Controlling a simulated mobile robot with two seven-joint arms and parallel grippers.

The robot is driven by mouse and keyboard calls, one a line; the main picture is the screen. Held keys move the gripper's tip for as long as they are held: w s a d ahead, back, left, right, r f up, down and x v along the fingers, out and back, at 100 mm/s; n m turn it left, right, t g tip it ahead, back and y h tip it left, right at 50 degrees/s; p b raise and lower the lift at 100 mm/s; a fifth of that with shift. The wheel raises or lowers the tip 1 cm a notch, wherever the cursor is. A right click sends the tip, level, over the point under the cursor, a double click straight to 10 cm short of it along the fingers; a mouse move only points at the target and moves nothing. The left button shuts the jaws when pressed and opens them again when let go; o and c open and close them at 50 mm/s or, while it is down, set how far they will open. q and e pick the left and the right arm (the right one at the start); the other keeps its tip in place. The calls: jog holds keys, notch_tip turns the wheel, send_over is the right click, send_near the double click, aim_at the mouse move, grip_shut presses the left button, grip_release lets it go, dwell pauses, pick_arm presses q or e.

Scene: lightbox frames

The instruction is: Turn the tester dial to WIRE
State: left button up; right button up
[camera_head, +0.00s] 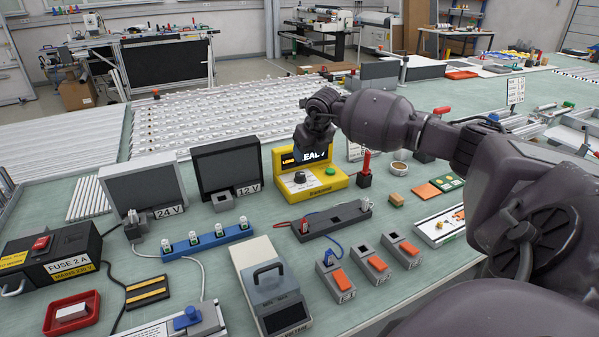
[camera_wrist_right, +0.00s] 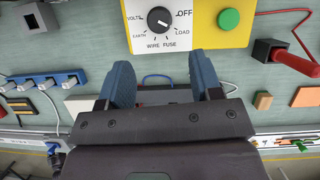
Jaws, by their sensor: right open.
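The yellow tester (camera_head: 322,182) stands at the middle of the bench, with a green button (camera_head: 330,171) to the right of its dial (camera_head: 299,177). Its screen (camera_head: 290,160) seems to read LOAD and READY, partly hidden by my gripper. My left gripper is out of view.
A red-handled probe (camera_head: 366,170) stands right of the tester. A dark 12 V monitor (camera_head: 228,168) is at its left. A grey and black strip (camera_head: 332,219) lies in front, with several orange-switched boxes (camera_head: 377,263) nearer. A blue socket strip (camera_head: 208,241) lies to the left.

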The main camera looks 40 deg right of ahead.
aim_at(300, 174)
jog(key=b+x, duration=0.1)
jog(key=x, duration=0.7)
jog(key=shift+w+a+f, duration=0.1)
jog(key=shift+w+f, duration=0.05)
jog(key=shift+f, duration=0.1)
jog(key=shift+x, duration=0.8)
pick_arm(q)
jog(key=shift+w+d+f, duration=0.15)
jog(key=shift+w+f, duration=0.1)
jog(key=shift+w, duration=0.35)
pick_arm(e)
jog(key=shift+c, duration=0.4)
jog(key=c, duration=0.8)
jog(key=shift+c, duration=0.2)
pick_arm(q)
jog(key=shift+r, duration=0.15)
pick_arm(e)
jog(key=shift+r, duration=0.1)
